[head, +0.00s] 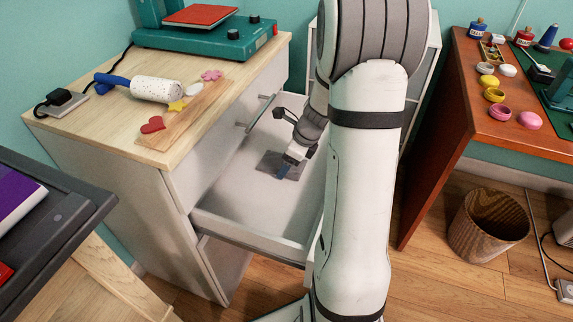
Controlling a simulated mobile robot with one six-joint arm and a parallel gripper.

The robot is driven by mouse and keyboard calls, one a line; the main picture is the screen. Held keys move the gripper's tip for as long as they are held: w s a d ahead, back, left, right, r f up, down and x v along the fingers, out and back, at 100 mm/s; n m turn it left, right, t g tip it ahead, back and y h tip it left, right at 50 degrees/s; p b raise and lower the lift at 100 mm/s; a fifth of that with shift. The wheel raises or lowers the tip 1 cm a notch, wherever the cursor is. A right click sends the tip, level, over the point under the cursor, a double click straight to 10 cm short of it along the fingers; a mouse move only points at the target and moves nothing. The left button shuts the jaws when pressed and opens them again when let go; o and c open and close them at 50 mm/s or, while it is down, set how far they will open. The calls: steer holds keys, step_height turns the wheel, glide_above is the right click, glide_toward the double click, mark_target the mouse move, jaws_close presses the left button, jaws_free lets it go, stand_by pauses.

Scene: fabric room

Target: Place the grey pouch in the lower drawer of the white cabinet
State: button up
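The white cabinet (182,215) has a light wooden top and stands left of my arm. Its drawer (222,226) below the upper handle is pulled out, with its white floor showing. The grey pouch (268,161) is a small flat dark-grey patch inside this drawer, apparently on its floor toward the back. My gripper (284,171) points down into the drawer, over the right part of the pouch. Its fingertips are small and partly blend with the pouch, so I cannot tell whether they grip it or only touch it. My arm hides the drawer's right side.
A teal press (200,38), a speckled roller (157,90) and small coloured shapes lie on the cabinet top. A dark table (50,225) is at left.

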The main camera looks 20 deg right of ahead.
steer(key=shift+r, duration=0.1)
steer(key=o, duration=1)
steer(key=shift+r, duration=0.4)
steer(key=p+v, duration=0.5)
steer(key=v, duration=0.6)
steer(key=s+a+r+n+h, duration=0.1)
steer(key=s+a+r+n, duration=0.1)
steer(key=s+a+n, duration=0.3)
steer(key=s+a+r+n+g+h, duration=0.1)
steer(key=s+a+n, duration=0.4)
steer(key=n, duration=0.8)
steer(key=s+a+r+n+g+h, duration=0.1)
steer(key=s+a+r+n, duration=0.1)
steer(key=s+a+n, duration=0.3)
steer(key=shift+s+r+n, duration=0.15)
steer(key=shift+s+n, duration=0.3)
steer(key=shift+n, duration=0.6)
steer(key=shift+s+r+n, duration=0.15)
steer(key=shift+s+n, duration=0.25)
steer(key=shift+n, duration=0.65)
